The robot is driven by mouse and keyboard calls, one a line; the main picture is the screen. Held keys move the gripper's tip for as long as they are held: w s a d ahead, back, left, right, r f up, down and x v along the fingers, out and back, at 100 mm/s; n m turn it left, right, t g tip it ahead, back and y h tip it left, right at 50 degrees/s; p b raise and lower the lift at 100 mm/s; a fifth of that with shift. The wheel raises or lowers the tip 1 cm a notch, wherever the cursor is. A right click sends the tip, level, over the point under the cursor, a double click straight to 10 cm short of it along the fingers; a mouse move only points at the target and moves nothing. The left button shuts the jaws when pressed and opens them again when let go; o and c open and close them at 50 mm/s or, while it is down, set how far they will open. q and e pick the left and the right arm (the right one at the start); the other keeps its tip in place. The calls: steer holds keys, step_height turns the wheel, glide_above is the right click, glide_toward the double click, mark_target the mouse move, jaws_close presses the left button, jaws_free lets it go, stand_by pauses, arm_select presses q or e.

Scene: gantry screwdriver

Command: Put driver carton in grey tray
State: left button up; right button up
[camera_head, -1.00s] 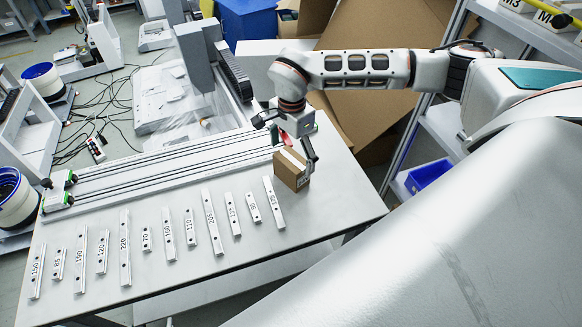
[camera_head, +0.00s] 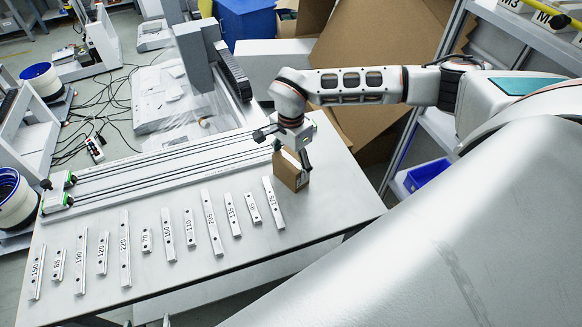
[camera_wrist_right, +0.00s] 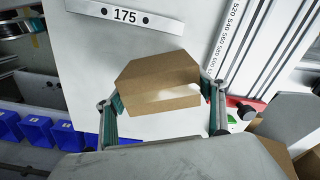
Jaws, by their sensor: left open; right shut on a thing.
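The driver carton (camera_head: 292,172), a small brown cardboard box with a pale strip on top, stands at the right end of the table. My right gripper (camera_head: 291,155) comes down on it from above, and its jaws are shut on the carton. In the right wrist view the carton (camera_wrist_right: 160,84) sits between the two fingers (camera_wrist_right: 163,108), over the pale tabletop. Whether its underside touches the table is hard to tell. My left gripper is not in view. I cannot pick out a grey tray with certainty in either view.
Several labelled metal rails (camera_head: 125,248) lie in a row along the table (camera_head: 200,275). A long linear gantry (camera_head: 170,168) runs behind them, its upright column (camera_head: 197,55) behind the carton. Shelving with a blue bin (camera_head: 428,173) stands right. The table's front strip is clear.

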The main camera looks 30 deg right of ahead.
steer(key=shift+w+r, duration=0.1)
steer(key=shift+r, duration=0.4)
step_height(320, 180, up, 19)
steer(key=s+a+f+n, duration=0.3)
steer(key=a+n, duration=0.3)
steer(key=n, duration=1)
steer(key=shift+s+a+f, duration=0.15)
steer(key=shift+s+a, duration=0.25)
steer(key=shift+s, duration=0.05)
